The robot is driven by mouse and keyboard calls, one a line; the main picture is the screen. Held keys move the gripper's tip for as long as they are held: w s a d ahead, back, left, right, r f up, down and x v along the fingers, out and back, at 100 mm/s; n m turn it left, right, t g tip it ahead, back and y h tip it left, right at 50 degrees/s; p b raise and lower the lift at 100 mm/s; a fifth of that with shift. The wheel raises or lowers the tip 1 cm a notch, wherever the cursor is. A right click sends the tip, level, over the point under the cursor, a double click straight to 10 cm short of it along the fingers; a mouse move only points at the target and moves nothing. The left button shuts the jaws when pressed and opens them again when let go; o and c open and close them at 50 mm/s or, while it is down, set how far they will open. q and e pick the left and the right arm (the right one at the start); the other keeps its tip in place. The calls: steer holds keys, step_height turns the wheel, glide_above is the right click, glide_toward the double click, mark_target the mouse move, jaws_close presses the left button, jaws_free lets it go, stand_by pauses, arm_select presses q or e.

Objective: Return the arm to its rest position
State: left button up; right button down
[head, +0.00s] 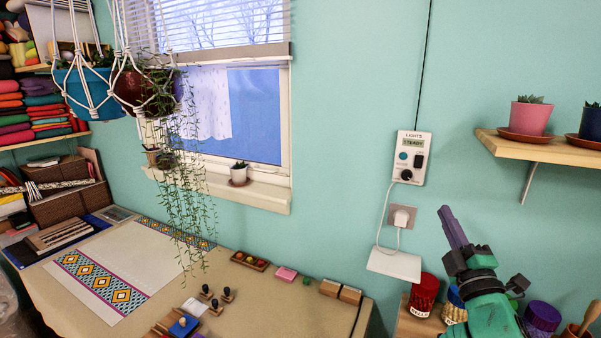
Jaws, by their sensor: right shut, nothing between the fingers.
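My right gripper (452,228) shows at the lower right, at the end of a green and black arm. Its fingers are shut together with nothing between them and point up and to the left. It is in the air in front of the teal wall, to the right of the white socket plate (401,216) and below the light control box (410,158). The box's small display reads "STEADY". My left gripper is not in view.
A wooden shelf (545,150) with potted plants is above right of the gripper. Red (424,295) and purple (541,318) containers stand close around the arm. The work table (262,312) holds stamps and small blocks. Hanging planters (88,92) are at upper left.

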steer(key=s+f+m+g+h, duration=0.1)
steer(key=s+f+m+g, duration=0.35)
steer(key=f, duration=0.65)
steer(key=s+f+m+g+h, duration=0.1)
steer(key=s+f+m+g, duration=0.35)
steer(key=f, duration=0.65)
steer(key=s+a+f+m+g+y, duration=0.1)
steer(key=s+a+f+m+g, duration=0.1)
steer(key=s+a+f+g, duration=0.45)
steer(key=s+a+f+m+g+y, duration=0.1)
steer(key=s+f+m+g+y, duration=0.2)
steer(key=s+f, duration=0.5)
steer(key=s+f+g+h, duration=0.1)
steer(key=s+f, duration=0.2)
steer(key=f, duration=0.9)
steer(key=s+f+g, duration=0.1)
steer(key=s+f, duration=0.1)
steer(key=f, duration=1)
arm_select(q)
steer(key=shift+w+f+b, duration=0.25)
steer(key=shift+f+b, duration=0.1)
arm_select(e)
steer(key=s+d+f+g, duration=0.1)
steer(key=s+d+f, duration=0.2)
steer(key=s+f, duration=0.9)
steer(key=s, duration=0.4)
steer(key=shift+d+f+n+h, duration=0.2)
steer(key=shift+f+n+h, duration=0.1)
steer(key=shift+f, duration=0.1)
